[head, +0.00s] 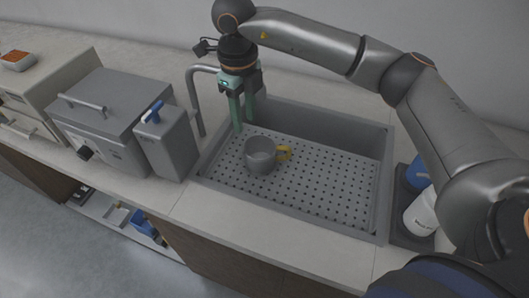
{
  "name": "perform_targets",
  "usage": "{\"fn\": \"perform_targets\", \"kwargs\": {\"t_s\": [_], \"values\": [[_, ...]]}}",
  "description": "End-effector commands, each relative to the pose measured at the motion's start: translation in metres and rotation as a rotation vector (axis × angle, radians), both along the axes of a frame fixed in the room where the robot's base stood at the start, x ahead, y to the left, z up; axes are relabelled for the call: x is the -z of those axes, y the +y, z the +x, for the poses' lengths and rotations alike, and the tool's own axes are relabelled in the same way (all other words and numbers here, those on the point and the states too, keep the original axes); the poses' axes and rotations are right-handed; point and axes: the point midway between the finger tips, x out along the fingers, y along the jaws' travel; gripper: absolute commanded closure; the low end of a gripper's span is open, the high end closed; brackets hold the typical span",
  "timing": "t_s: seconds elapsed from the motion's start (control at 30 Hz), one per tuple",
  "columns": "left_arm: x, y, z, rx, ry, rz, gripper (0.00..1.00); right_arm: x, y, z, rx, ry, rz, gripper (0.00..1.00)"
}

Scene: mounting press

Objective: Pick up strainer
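A grey cup-like vessel with a yellow handle, which looks like the strainer (260,157), stands upright on the perforated plate (330,185) in the sink. My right gripper (243,126) points down over the sink's back left part, behind and to the left of the strainer and apart from it. Its two green fingers are spread with a gap and hold nothing. My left gripper is not in view.
A tap (197,100) rises at the sink's left, close to my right gripper. A grey machine (108,105) and a grey box with a blue lever (168,145) stand further left. A white bottle (421,213) stands right of the sink. The plate around the strainer is clear.

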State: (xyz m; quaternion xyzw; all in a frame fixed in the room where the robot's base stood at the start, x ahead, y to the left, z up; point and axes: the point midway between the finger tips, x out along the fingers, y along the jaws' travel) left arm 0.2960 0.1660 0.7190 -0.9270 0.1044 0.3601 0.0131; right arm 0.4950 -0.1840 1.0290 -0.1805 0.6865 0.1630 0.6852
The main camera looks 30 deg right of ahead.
Motion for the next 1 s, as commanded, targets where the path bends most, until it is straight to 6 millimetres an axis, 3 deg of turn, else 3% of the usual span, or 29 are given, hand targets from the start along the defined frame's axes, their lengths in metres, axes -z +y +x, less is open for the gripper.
{"fn": "perform_targets", "kwargs": {"t_s": [0.03,0.27,0.43,0.7,1.0], "values": [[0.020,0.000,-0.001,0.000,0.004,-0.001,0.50,0.018,0.001,0.000,-0.002,-0.001,0.002,0.60],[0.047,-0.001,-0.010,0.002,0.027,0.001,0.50,0.040,0.001,0.000,-0.002,-0.002,0.003,0.60],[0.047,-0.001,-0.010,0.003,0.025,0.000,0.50,0.049,0.001,0.000,-0.002,0.000,0.002,0.60],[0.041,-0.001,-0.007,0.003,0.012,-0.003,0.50,0.096,-0.001,-0.001,-0.003,0.002,0.002,0.60],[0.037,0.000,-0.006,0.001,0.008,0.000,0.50,0.122,-0.005,-0.004,-0.001,0.002,0.001,0.60]]}}
